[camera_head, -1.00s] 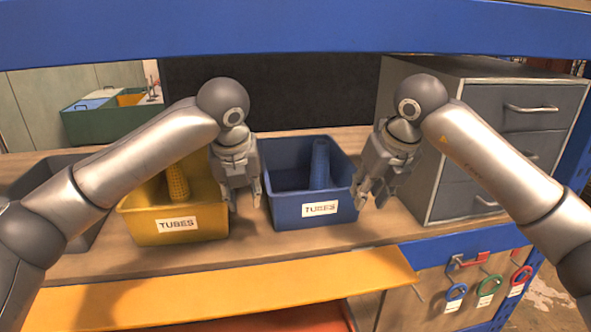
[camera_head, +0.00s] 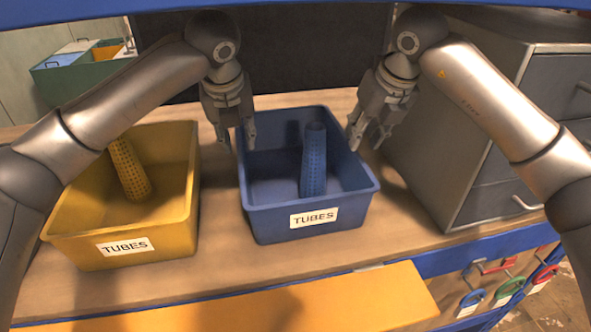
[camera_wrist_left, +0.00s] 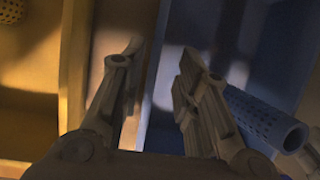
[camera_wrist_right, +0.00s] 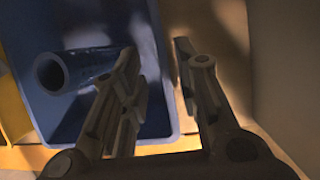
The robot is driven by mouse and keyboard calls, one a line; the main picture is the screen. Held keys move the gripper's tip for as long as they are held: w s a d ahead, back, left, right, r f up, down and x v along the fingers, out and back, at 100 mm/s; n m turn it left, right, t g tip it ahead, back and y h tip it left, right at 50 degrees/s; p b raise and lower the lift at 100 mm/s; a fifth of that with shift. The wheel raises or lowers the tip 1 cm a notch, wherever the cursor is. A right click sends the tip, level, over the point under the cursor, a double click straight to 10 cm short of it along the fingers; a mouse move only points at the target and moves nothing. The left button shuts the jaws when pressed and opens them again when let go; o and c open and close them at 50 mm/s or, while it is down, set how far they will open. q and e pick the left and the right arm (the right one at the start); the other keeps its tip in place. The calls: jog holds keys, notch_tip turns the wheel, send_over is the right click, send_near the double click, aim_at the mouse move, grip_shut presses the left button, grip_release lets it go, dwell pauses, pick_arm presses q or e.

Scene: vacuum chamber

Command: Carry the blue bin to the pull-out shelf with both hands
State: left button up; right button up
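The blue bin (camera_head: 262,217), labelled TUBES, stands upright on the workbench with a perforated blue tube (camera_head: 313,165) inside. My left gripper (camera_head: 238,145) is open at the bin's left rim. In the left wrist view, its fingers (camera_wrist_left: 160,55) are apart, with the bin's wall running between them. My right gripper (camera_head: 367,140) is open at the right rim. In the right wrist view, its fingers (camera_wrist_right: 157,52) are apart on either side of the bin's wall. Contact cannot be told. The orange pull-out shelf (camera_head: 350,300) extends in front, below the bench top.
A yellow TUBES bin (camera_head: 75,245) holding a yellow tube (camera_head: 128,170) stands left of the blue bin. A grey drawer cabinet (camera_head: 440,150) stands close on the right. Rings (camera_head: 510,290) hang at front right. The visible shelf surface is clear.

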aim_at(347, 168)
pick_arm(q)
jog(key=shift+s+f, duration=0.1)
pick_arm(e)
jog(key=shift+s+a, duration=0.1)
